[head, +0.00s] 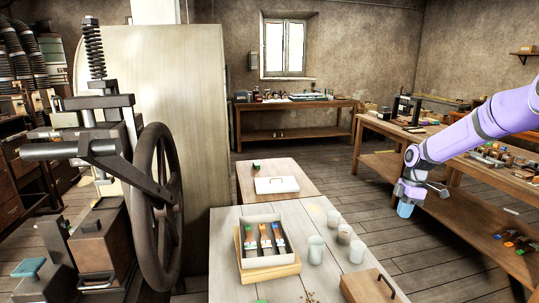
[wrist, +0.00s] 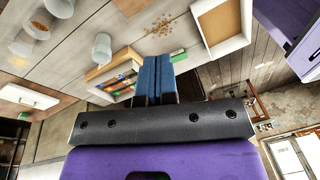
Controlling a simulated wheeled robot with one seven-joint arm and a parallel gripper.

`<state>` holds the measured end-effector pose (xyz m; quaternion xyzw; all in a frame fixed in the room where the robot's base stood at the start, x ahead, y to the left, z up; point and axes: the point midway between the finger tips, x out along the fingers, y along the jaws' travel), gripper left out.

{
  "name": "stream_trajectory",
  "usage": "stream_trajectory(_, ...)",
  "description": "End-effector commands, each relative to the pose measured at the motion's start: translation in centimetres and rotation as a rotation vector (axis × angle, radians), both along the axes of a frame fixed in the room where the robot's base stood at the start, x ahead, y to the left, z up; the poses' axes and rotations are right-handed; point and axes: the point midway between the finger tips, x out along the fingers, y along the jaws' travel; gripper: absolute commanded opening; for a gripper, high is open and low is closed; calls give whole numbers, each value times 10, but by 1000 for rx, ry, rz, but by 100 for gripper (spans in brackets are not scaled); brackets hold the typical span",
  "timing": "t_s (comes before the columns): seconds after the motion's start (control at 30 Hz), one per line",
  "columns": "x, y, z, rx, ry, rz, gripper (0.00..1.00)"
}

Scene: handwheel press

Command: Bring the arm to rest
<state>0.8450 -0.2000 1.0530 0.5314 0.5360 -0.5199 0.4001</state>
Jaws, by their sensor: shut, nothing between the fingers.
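My arm reaches in from the right edge of the head view, purple, bent downward at the wrist. My gripper (head: 405,209) hangs in the air to the right of the near table (head: 226,260), apart from everything around it. Its blue fingers also show in the wrist view (wrist: 155,78), closed together with nothing between them. The handwheel press (head: 104,145) stands at the left of the head view, with its dark spoked wheel (head: 135,205) upright, far from my gripper.
On the near table are an open box with tools (head: 272,270), several cups (head: 317,250) and a wooden lid with a handle (head: 365,287). Scattered pellets (wrist: 160,25) lie there too. A long workbench (head: 470,205) stands behind my gripper. Floor (head: 400,255) shows between the tables.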

Motion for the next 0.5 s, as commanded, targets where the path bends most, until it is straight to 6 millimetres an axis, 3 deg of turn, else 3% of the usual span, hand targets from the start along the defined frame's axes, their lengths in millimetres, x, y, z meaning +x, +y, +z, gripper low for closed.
stream_trajectory(0.1,-16,17,40,-68,-12,-71,0)
stream_trajectory(0.5,-90,64,149,-226,-91,-378,0)
